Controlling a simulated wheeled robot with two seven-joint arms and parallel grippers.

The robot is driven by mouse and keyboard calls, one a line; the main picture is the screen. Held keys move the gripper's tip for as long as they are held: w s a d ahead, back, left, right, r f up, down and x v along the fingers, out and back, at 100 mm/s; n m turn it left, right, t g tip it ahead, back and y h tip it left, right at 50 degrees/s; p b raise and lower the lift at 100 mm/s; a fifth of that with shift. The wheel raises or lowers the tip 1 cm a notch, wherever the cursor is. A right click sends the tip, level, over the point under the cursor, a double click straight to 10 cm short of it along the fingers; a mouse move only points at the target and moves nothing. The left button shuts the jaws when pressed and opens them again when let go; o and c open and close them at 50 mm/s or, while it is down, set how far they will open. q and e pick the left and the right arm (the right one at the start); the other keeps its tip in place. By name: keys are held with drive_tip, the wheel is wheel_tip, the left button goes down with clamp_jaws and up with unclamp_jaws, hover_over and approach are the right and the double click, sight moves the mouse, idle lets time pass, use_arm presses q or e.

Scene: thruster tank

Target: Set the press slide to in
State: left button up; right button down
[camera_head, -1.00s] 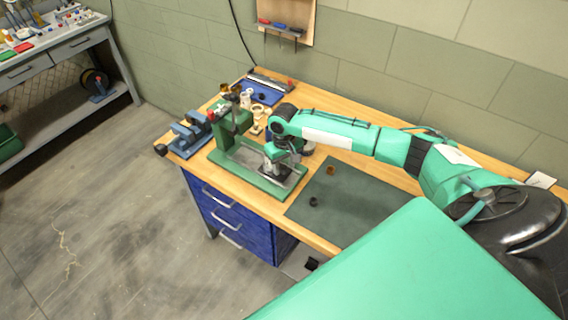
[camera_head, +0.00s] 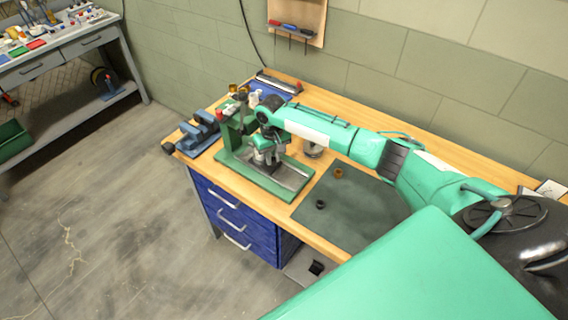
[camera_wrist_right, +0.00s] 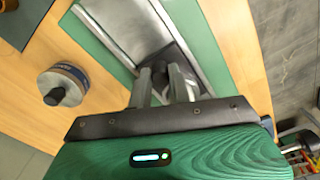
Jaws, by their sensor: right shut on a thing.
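The green press (camera_head: 232,140) stands on the workbench, its long base running toward the front right with a bare grey channel (camera_head: 292,178) in it. My right gripper (camera_head: 264,158) is low over this base, close to the press column. In the right wrist view its fingers (camera_wrist_right: 166,84) are shut on the dark knob of the press slide (camera_wrist_right: 158,72). The slide sits in the metal channel near the column end. The arm and fingers hide most of the slide in the head view. My left gripper is not in view.
A blue vise (camera_head: 197,136) stands left of the press. A round tin with a black knob (camera_wrist_right: 62,84) stands on the wood beside the base. A dark mat (camera_head: 350,212) with two small rings lies to the right. A tool board (camera_head: 297,20) hangs on the wall.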

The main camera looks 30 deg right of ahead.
drive_tip(key=shift+w+a, duration=0.15)
drive_tip(key=shift+w, duration=0.35)
drive_tip(key=c, duration=1.3)
unclamp_jaws()
wheel_tip(320, 180, up, 12)
drive_tip(key=b, duration=0.3)
drive_tip(key=shift+b, duration=0.3)
